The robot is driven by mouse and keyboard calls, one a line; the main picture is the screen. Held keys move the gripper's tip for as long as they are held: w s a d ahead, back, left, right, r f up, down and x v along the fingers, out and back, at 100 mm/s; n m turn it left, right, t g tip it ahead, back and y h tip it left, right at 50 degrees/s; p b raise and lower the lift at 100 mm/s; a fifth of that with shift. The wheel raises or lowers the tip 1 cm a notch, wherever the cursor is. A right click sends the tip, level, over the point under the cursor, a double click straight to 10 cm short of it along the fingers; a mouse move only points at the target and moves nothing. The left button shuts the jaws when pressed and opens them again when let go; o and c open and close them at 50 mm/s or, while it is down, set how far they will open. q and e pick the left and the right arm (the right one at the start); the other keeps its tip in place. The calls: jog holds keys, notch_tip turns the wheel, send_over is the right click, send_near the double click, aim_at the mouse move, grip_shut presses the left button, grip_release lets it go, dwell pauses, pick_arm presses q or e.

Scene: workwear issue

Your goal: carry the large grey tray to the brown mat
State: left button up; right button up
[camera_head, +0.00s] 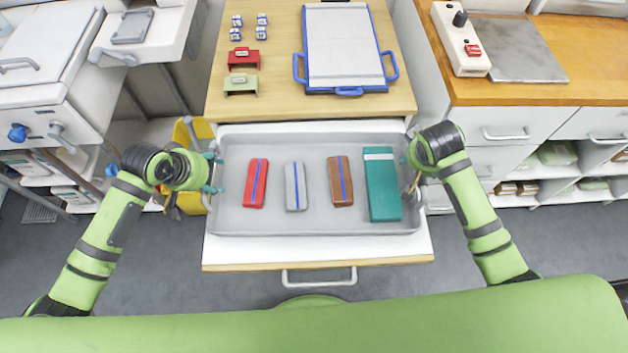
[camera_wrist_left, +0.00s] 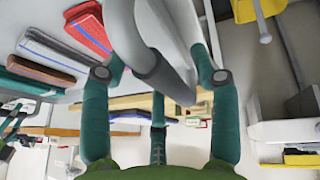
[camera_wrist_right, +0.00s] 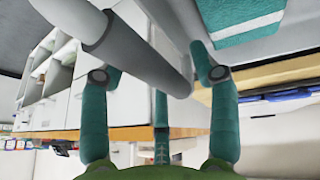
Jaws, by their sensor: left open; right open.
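The large grey tray (camera_head: 312,222) rests level on a pulled-out white drawer (camera_head: 320,250). It holds a red pack (camera_head: 256,183), a grey pack (camera_head: 295,187), a brown pack (camera_head: 340,181) and a larger teal pack (camera_head: 382,185). My left gripper (camera_head: 213,173) is at the tray's left end, open. In the left wrist view a grey bar handle (camera_wrist_left: 160,68) lies between its teal fingers. My right gripper (camera_head: 411,180) is at the right end, open, with another grey bar handle (camera_wrist_right: 145,55) between its fingers. Contact is unclear. I see no brown mat.
Behind the tray, a wooden tabletop (camera_head: 280,100) carries a blue-edged board (camera_head: 345,45), red and green holders and several small blocks. Right is a wooden counter (camera_head: 480,92) with a grey plate (camera_head: 515,50). A yellow object (camera_head: 190,205) stands left of the tray.

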pick_arm(q)
grip_shut()
pick_arm(e)
jog(key=shift+s, duration=0.1)
grip_shut()
pick_arm(q)
jog(key=shift+r, duration=0.2)
pick_arm(e)
jog(key=shift+r, duration=0.15)
